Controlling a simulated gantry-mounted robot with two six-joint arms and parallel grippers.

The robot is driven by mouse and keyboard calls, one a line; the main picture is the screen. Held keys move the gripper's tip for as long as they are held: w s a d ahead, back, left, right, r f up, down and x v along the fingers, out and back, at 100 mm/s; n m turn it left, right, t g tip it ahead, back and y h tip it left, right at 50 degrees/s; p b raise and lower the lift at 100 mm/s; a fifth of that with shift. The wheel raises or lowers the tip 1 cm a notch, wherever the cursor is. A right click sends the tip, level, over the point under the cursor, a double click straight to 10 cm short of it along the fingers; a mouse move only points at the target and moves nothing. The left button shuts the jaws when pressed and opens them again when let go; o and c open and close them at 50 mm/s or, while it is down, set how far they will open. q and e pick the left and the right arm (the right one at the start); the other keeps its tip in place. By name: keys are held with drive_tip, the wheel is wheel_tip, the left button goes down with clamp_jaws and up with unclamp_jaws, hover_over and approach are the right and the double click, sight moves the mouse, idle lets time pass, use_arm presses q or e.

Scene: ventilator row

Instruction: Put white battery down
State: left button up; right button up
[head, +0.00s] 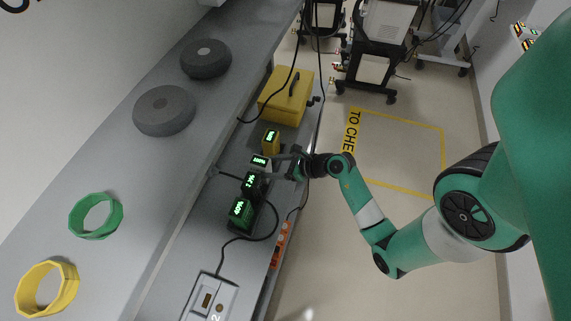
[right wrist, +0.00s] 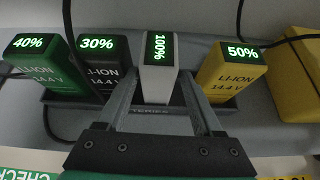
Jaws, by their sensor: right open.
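The white battery (right wrist: 158,75) stands upright, its display reading 100%, between the black and yellow batteries on the dark battery rack (right wrist: 160,118). In the head view its top (head: 260,161) shows just left of my right gripper (head: 275,161). My right gripper is open, and in the right wrist view its two fingers (right wrist: 160,86) lie on either side of the white battery's lower part. I cannot tell whether either finger touches it. The battery's base is partly hidden. My left gripper is not in view.
The black battery (right wrist: 101,70) at 30% and green battery (right wrist: 45,72) at 40% stand to the left; the yellow battery (right wrist: 229,75) at 50% stands right. A yellow case (head: 286,98) is behind. A black cable (head: 262,238) loops over the grey counter (head: 205,250).

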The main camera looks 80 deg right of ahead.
drive_tip(key=v, duration=1)
